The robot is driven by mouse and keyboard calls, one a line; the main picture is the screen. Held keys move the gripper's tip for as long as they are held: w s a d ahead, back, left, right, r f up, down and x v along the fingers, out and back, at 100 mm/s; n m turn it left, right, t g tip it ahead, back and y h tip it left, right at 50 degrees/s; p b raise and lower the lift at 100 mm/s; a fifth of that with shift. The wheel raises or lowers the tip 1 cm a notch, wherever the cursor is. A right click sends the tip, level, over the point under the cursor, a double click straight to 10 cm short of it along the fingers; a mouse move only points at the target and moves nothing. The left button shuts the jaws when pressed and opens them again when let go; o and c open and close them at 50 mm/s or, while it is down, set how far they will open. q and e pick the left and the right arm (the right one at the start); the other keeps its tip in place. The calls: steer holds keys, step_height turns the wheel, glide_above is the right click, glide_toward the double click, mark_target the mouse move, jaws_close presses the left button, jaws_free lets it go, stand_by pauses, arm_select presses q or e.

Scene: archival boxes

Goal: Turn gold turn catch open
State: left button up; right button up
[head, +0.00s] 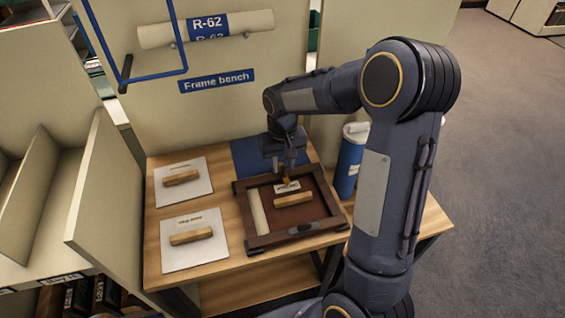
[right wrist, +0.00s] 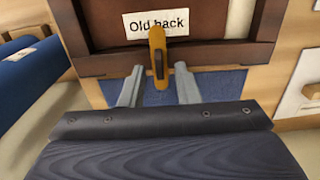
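The gold turn catch (right wrist: 157,50) is on the rail of a dark wooden frame (head: 259,241). In the right wrist view it points from the rail across the edge of the brown back board (right wrist: 98,20), over the "Old back" label (right wrist: 138,23). In the head view the catch (head: 286,180) shows small below my right gripper (head: 286,170). In the right wrist view my right gripper (right wrist: 159,82) has its two grey fingers apart, with the catch's near end just beyond and between the tips; I see no contact. My left gripper is not in view.
Two white boards (head: 184,196) with wooden blocks lie on the bench (head: 156,240) to the left. A blue cylinder (head: 349,162) stands right of the frame. A blue mat (head: 247,160) lies behind it.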

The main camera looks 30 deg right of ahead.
jaws_close()
steer(key=shift+m, duration=0.3)
steer(key=m, duration=0.3)
steer(key=m+p, duration=0.1)
steer(key=m, duration=0.4)
steer(key=shift+s+d, duration=0.1)
steer(key=shift+d, duration=0.05)
steer(key=m+p, duration=0.1)
steer(key=m, duration=0.3)
steer(key=shift+s+r+m, duration=0.1)
steer(key=shift+s+m, duration=0.05)
steer(key=shift+m, duration=0.15)
steer(key=shift+s+m+p, duration=0.1)
steer(key=shift+m+p, duration=1.3)
steer(key=shift+m, duration=1)
